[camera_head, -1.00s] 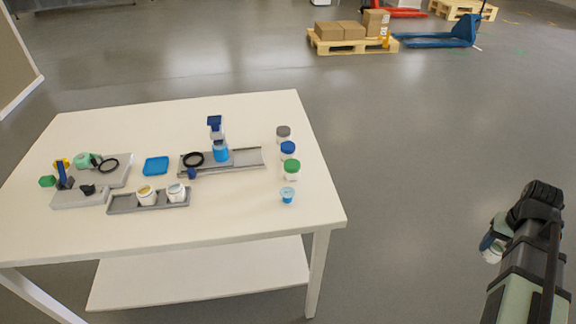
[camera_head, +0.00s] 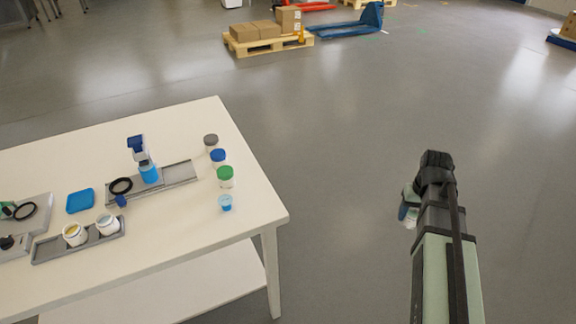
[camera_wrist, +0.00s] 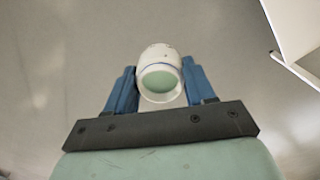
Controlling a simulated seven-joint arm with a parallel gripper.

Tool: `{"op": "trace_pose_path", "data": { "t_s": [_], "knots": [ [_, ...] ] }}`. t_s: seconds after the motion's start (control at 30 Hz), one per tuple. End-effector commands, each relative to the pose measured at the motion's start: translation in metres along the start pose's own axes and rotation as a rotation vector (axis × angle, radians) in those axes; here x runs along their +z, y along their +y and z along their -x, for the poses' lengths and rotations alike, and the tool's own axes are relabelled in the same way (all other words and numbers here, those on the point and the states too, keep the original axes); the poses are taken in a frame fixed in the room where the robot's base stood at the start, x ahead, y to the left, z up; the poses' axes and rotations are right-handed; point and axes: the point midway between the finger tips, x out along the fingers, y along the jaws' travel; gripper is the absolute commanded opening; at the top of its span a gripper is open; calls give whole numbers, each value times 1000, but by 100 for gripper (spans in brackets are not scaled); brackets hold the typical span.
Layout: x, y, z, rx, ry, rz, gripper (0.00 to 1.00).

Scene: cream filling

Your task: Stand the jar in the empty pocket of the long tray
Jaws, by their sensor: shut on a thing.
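My gripper (camera_wrist: 160,88) is shut on a white jar (camera_wrist: 160,62) in the wrist view. The jar's round pale green face and white rim point toward the wrist camera, and a thin blue line rings its body. In the head view the jar (camera_head: 411,217) shows only partly beside my gripper (camera_head: 408,207), over the floor right of the table. The long grey tray (camera_head: 84,249) lies near the table's front, far to the left of the gripper. Two open white jars (camera_head: 75,235) (camera_head: 108,225) stand in its middle and right; its left pocket (camera_head: 46,250) looks empty.
The table (camera_head: 195,232) also carries a grey rail (camera_head: 180,174) with a blue-and-white device, a blue square (camera_head: 80,200), a row of lidded jars (camera_head: 226,176) and a small blue cup (camera_head: 225,203). Open floor separates the gripper from the table's right edge.

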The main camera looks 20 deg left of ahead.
Motion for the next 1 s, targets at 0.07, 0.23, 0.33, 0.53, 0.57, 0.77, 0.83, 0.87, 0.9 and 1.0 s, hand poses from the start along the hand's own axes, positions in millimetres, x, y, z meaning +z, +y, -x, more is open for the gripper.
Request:
{"op": "trace_pose_path", "data": {
  "t_s": [0.07,0.23,0.33,0.53,0.57,0.77,0.83,0.87,0.9,1.0],
  "knots": [
    [-15,-21,6,0,2,41,22],
    [-39,-71,21,0,1,131,22],
    [-50,-100,30,0,2,183,22],
    [-68,-164,48,0,1,288,22],
    [-70,-174,50,0,2,304,22],
    [-80,-241,70,0,1,407,22],
    [-82,-266,77,0,2,443,22],
    [-82,-276,80,0,2,458,22],
    [-82,-290,84,0,2,480,22],
    [-82,-325,95,0,1,531,22]
  ]
}}
